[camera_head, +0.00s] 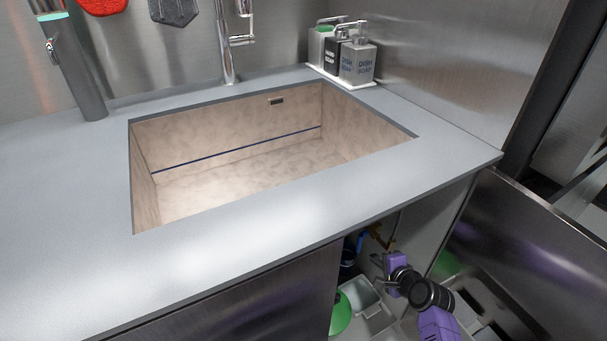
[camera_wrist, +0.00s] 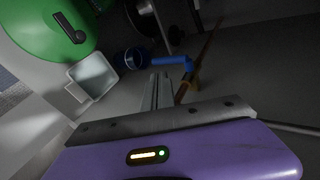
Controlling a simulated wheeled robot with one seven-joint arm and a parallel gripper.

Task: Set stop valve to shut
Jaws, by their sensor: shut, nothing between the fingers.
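The stop valve shows in the wrist view as a blue lever (camera_wrist: 172,60) beside a thin brass pipe (camera_wrist: 207,47). The lever appears to stick out to the left, roughly across the pipe. In the head view the brass fitting (camera_head: 378,234) and a bit of blue (camera_head: 362,241) show small and dim inside the open cabinet under the sink. My gripper (camera_wrist: 158,88) is shut and empty, its fingers pointing toward the lever. Whether they touch it I cannot tell. In the head view my gripper (camera_head: 388,262) is inside the cabinet opening, just below the brass fitting.
A green round object (camera_wrist: 48,28) and a pale bin (camera_wrist: 92,78) are to the left in the wrist view. A dark blue cylinder (camera_wrist: 130,58) sits close to the lever. The open cabinet door (camera_head: 535,250) stands right of my arm. The counter (camera_head: 240,255) overhangs the opening.

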